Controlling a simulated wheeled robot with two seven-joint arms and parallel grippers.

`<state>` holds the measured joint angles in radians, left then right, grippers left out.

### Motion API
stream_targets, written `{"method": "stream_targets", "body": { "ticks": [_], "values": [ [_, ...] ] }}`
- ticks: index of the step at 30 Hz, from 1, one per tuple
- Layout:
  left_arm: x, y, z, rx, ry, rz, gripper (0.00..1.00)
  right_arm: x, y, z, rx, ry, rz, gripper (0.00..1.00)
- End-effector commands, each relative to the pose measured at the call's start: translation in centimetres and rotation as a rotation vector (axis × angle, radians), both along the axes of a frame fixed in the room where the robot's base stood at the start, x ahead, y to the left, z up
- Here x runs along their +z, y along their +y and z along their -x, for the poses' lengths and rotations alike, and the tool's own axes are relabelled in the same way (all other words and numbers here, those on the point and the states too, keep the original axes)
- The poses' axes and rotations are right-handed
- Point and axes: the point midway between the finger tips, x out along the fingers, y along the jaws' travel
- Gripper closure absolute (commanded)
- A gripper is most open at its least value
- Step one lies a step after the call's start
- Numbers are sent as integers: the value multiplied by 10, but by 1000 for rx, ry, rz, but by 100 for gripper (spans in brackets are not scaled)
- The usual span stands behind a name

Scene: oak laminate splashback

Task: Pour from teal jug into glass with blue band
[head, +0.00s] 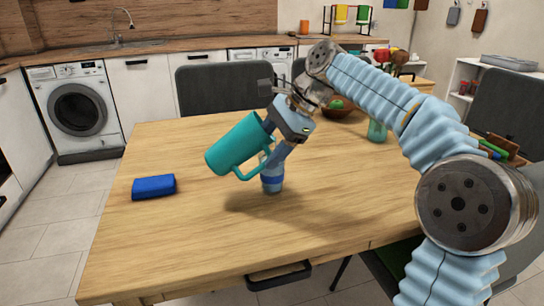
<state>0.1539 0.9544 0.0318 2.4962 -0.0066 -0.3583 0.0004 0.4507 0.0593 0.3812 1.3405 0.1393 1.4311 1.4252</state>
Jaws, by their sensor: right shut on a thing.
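The teal jug (236,146) is held in the air above the middle of the wooden table (170,240), tilted with one end down to the left. My right gripper (275,148) is shut on the jug, on the side where its handle is. The glass with blue band (272,182) stands upright on the table, below and to the right of the jug's lower end. The gripper and jug handle hide the upper part of the glass. I cannot see any liquid leaving the jug. My left gripper is not in view.
A blue block-like item (153,187) lies on the table at the left. A dark bowl (342,112) and a green glass vase (377,131) with flowers stand toward the far right. Dark chairs (222,90) stand behind the table. The front left of the table is clear.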

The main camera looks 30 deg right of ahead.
Motion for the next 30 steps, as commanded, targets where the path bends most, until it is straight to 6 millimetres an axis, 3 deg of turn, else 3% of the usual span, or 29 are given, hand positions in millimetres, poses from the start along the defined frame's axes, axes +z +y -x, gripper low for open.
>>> {"method": "stream_targets", "body": {
  "ticks": [30],
  "values": [
    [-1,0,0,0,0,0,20,0,0,0,-1,-19,-43,100]
  ]
}}
